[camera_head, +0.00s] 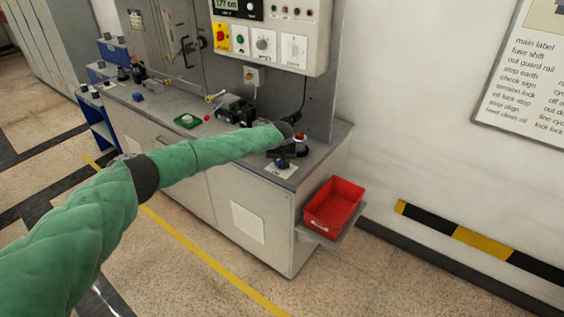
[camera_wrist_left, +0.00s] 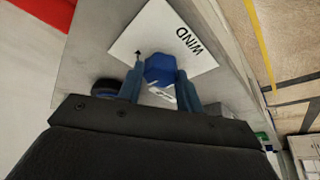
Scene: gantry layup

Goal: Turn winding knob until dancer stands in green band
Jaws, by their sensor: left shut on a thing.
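The blue winding knob (camera_wrist_left: 160,68) sits on a white plate marked WIND (camera_wrist_left: 185,35) in the left wrist view. My left gripper (camera_wrist_left: 160,78) is shut on the knob, one finger on each side. In the head view the knob (camera_head: 281,163) shows low on the right end of the grey cabinet top, with my left gripper (camera_head: 284,149) just over it. A small black pointer mark shows on the plate beside the knob. I cannot make out the dancer or the green band in either view. My right gripper is out of view.
A grey panel with buttons and dials (camera_head: 290,25) hangs above the cabinet top (camera_head: 165,115). A red bin (camera_head: 335,205) hangs at the cabinet's right end. The floor in front is clear.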

